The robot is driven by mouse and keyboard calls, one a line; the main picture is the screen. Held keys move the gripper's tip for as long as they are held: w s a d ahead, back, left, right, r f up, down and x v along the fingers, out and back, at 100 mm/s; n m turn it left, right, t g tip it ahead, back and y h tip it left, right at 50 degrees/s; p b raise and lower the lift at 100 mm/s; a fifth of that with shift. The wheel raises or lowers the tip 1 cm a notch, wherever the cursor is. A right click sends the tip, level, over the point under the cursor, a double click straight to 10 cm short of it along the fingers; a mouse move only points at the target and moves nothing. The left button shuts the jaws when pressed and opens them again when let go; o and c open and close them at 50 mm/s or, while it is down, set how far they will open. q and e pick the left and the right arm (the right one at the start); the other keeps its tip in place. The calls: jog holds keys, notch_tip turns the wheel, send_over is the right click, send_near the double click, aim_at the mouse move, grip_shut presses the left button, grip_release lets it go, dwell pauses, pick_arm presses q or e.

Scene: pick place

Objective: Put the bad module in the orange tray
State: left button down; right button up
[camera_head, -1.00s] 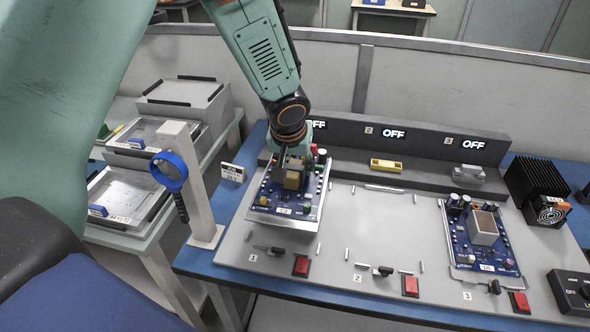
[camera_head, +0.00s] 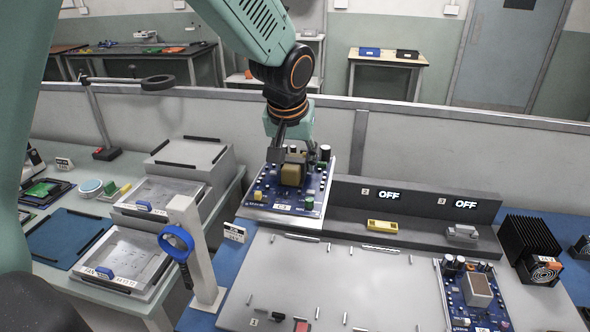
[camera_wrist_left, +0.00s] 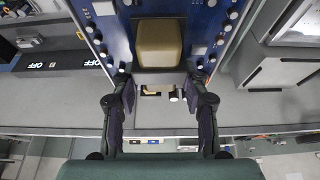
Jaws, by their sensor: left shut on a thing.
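A blue circuit module (camera_head: 262,199) with a gold block on it is in my left gripper (camera_head: 292,152), raised above the far left part of the grey test plate. The gripper is shut on it from above; in the left wrist view the fingers (camera_wrist_left: 158,95) are at the edge of the module (camera_wrist_left: 118,38) beside the gold block. A second blue module (camera_head: 455,291) with a silver block sits at the right of the plate. No orange tray can be made out for certain; a small orange item (camera_head: 173,49) lies on the far left bench. My right gripper is out of view.
The low console (camera_head: 430,200) with two visible OFF displays stands behind the plate (camera_head: 350,278). A post with a blue ring (camera_head: 176,241) stands left of it. Lidded grey trays (camera_head: 125,262) fill the left side table. A black heatsink (camera_head: 530,240) is at right.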

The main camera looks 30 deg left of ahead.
aim_at(295, 155)
pick_arm(q)
jog(key=shift+r, duration=0.55)
jog(key=shift+w+r+p, duration=0.1)
jog(key=shift+r+p, duration=0.35)
jog(key=shift+p, duration=0.25)
jog(key=shift+r+p, duration=1.25)
jog(key=shift+r, duration=0.1)
jog(key=shift+f, duration=0.1)
